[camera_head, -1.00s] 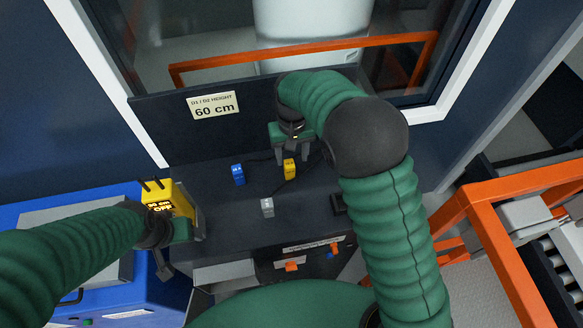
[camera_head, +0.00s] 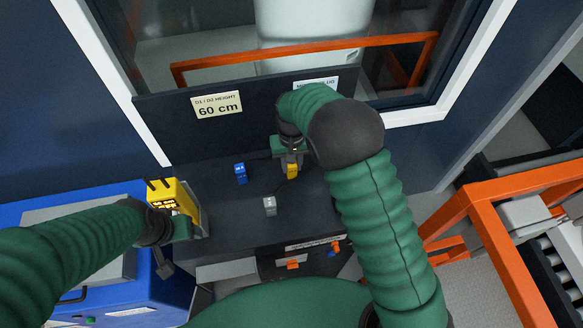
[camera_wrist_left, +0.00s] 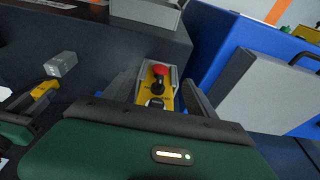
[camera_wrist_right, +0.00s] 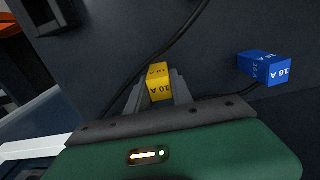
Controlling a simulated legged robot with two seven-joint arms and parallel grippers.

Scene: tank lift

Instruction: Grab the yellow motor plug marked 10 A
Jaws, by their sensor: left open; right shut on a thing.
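The yellow plug marked 10 A (camera_wrist_right: 159,82) stands between the fingers of my right gripper (camera_wrist_right: 157,92), which is shut on it. In the head view the yellow plug (camera_head: 292,171) shows just below my right gripper (camera_head: 291,160), at the dark panel's surface. I cannot tell whether it is lifted. My left gripper (camera_wrist_left: 157,95) is open, its fingers either side of a yellow control box with a red button (camera_wrist_left: 160,72). In the head view that yellow box (camera_head: 172,199) is at the left, by my left gripper (camera_head: 178,245).
A blue plug marked 16 A (camera_wrist_right: 265,68) stands beside the yellow one, and it also shows in the head view (camera_head: 240,173). A grey plug (camera_head: 270,206) is nearer me. A dark cable runs past the yellow plug. An orange frame (camera_head: 480,215) stands at the right.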

